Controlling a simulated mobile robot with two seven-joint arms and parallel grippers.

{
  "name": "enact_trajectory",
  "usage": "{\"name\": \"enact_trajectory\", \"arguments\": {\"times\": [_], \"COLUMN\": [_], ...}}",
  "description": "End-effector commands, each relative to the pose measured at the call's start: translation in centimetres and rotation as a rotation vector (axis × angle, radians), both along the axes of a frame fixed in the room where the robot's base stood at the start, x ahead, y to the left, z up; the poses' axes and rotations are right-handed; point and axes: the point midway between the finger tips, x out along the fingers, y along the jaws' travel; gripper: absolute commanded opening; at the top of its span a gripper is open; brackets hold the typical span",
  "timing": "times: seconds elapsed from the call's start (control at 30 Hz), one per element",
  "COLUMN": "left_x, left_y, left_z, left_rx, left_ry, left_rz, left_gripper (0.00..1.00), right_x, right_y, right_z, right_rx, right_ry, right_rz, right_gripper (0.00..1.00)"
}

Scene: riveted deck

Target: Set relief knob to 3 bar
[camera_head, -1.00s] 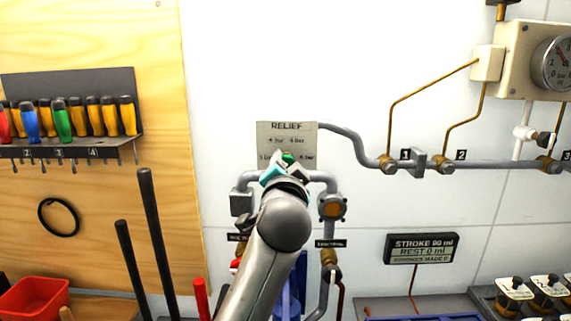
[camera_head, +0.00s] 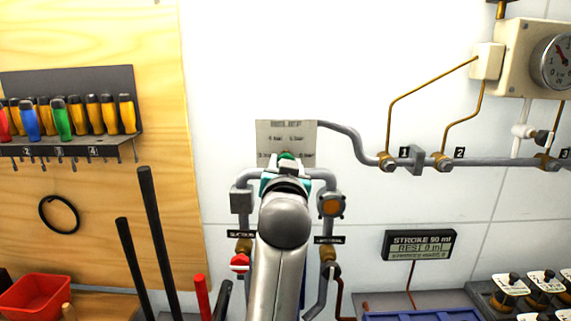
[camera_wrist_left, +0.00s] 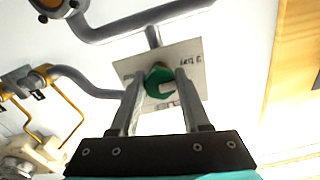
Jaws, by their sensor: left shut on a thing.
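The relief plate (camera_head: 287,133), a pale square with bar markings under the word RELIEF, is on the white wall at the centre of the head view. The green relief knob (camera_head: 286,156) shows just above my left gripper (camera_head: 286,172), which hides most of it. In the left wrist view the green knob (camera_wrist_left: 157,78), with a pale bar across it, lies between the two fingers of my left gripper (camera_wrist_left: 158,88), which is shut on it. The plate (camera_wrist_left: 190,62) is behind the knob, and its markings are only partly readable. My right gripper is not in view.
Grey pipes (camera_head: 345,140) run around and right of the plate. A gauge box (camera_head: 518,60) is at upper right. A stroke display (camera_head: 420,246) is at lower right. A screwdriver rack (camera_head: 75,150) and red bin (camera_head: 35,297) are at left. The wall between is clear.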

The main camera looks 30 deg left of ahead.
Motion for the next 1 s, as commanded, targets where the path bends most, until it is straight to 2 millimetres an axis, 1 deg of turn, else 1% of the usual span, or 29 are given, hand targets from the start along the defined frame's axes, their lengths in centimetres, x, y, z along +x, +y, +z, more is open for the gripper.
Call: {"name": "enact_trajectory", "arguments": {"times": [0.43, 0.47, 0.5, 0.7, 1.0], "left_x": [0.01, 0.01, 0.01, 0.00, 0.03], "left_y": [-0.03, -0.03, -0.03, -0.02, 0.01], "left_z": [0.07, 0.07, 0.07, 0.07, 0.06], "left_rx": [-0.011, -0.011, -0.011, -0.010, -0.008], "left_ry": [-0.009, -0.009, -0.009, -0.007, -0.006], "left_rz": [-0.001, -0.001, -0.001, 0.000, 0.000], "left_gripper": [0.00, 0.49, 0.53, 0.76, 0.77], "right_x": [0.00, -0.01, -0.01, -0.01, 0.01], "right_y": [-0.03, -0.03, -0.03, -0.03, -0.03], "right_z": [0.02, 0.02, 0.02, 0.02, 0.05], "right_rx": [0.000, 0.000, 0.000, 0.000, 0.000], "right_ry": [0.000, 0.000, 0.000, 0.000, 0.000], "right_rz": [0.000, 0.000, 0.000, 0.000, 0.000], "right_gripper": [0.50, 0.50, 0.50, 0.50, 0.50]}}
